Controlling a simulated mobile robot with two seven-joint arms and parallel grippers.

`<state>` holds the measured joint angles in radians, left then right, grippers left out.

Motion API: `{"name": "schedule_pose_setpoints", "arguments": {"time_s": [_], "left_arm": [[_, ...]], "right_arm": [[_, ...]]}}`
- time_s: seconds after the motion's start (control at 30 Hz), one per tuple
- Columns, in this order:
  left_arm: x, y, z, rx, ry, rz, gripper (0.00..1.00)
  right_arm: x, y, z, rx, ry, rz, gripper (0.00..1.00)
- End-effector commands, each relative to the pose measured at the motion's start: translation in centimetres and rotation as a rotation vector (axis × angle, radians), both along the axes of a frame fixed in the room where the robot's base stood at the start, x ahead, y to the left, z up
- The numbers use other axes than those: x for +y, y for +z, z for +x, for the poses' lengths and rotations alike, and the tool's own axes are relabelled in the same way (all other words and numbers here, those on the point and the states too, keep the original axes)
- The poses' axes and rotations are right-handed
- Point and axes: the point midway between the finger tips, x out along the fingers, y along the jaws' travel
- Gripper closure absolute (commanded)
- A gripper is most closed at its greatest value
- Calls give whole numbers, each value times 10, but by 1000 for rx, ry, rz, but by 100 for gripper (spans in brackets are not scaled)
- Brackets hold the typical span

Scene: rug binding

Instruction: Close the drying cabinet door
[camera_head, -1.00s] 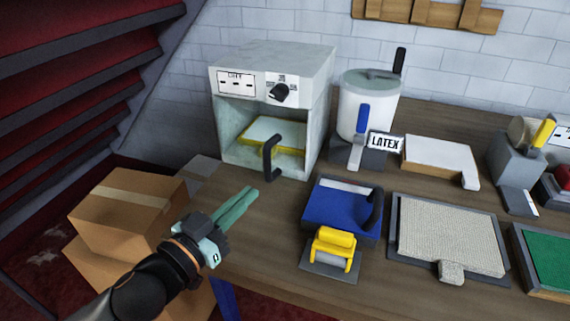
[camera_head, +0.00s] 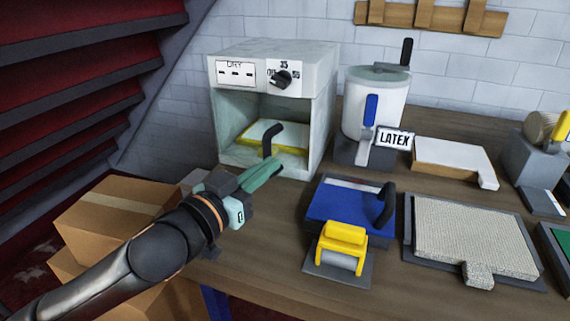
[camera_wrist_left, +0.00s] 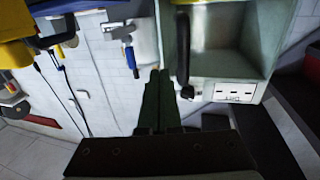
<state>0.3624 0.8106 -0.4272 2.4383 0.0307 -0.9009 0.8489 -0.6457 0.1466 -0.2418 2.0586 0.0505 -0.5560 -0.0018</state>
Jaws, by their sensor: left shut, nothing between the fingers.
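The drying cabinet (camera_head: 275,62) is a pale box at the back left of the table, with a dial and a label panel above an open front. A yellow-edged white slab (camera_head: 256,131) shows inside it. A black curved handle (camera_head: 269,138) stands before the opening; I cannot clearly make out its door panel. My left gripper (camera_head: 279,166) is shut and empty, its green fingers overlapping the handle's lower end in the head view. In the left wrist view, the handle (camera_wrist_left: 183,48) is beside the fingertips (camera_wrist_left: 160,75); contact cannot be told. My right gripper is out of view.
A white LATEX bucket (camera_head: 373,108) stands right of the cabinet. A blue tray (camera_head: 330,207), a yellow roller (camera_head: 341,237) and a beige rug piece (camera_head: 465,235) lie in front. Cardboard boxes (camera_head: 100,215) stand left of the table.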

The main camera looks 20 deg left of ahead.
Motion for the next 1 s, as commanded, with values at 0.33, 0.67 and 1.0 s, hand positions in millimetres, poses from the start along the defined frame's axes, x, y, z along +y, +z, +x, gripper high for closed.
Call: {"name": "schedule_pose_setpoints", "arguments": {"time_s": [0.33, 0.67, 1.0], "left_arm": [[-14, 1, 49, 2, 1, -1, 100], [-16, 0, 58, 3, 2, 0, 100], [-19, 1, 64, -1, 25, -5, 100]], "right_arm": [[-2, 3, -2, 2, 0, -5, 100], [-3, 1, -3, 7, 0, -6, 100], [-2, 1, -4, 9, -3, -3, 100]]}}
